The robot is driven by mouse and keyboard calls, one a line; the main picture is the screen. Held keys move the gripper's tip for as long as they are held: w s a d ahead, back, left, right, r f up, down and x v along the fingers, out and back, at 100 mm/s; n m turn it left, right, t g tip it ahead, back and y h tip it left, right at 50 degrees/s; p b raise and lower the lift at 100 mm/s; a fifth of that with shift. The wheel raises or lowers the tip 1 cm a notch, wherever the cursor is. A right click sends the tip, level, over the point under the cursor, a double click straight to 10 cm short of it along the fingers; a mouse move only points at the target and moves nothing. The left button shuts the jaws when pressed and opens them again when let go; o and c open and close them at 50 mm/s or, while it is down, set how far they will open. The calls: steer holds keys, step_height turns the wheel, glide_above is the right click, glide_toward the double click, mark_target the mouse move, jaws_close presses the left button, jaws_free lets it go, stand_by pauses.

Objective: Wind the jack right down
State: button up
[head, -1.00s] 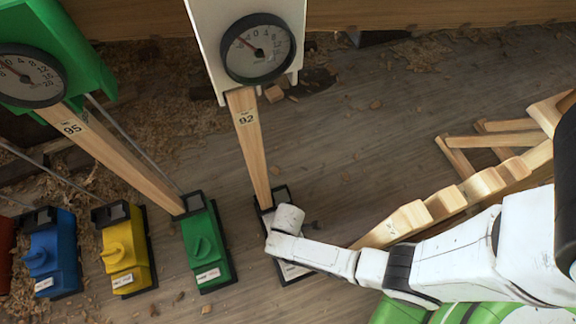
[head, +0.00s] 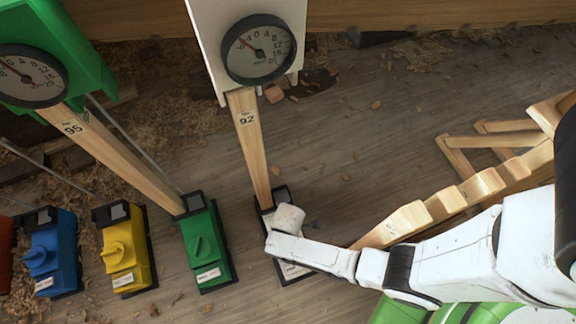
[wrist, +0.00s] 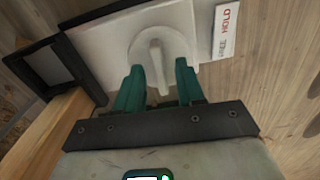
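The white jack (wrist: 100,42) stands on the floor at the foot of the wooden prop marked 92 (head: 248,140). In the wrist view its round white knob has a raised bar handle (wrist: 157,66). A label (wrist: 226,32) beside the knob reads FREE and HOLD. My gripper (wrist: 158,80) has its teal fingers apart, one on each side of the bar, with gaps visible; I cannot tell whether either touches. In the head view my arm hides most of the jack and the fingertips. The dial (head: 259,49) above the prop has its needle toward the upper left.
A green jack (head: 207,245) stands close left, under prop 95 (head: 115,150) and another dial (head: 28,76). Yellow (head: 125,250) and blue (head: 52,252) jacks stand farther left. A wooden stepped frame (head: 440,205) lies right, beside my arm. Floor behind the jack is mostly clear, with shavings.

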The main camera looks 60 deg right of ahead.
step_height(320, 180, up, 11)
steer(key=p, duration=0.5)
steer(key=shift+f, duration=0.2)
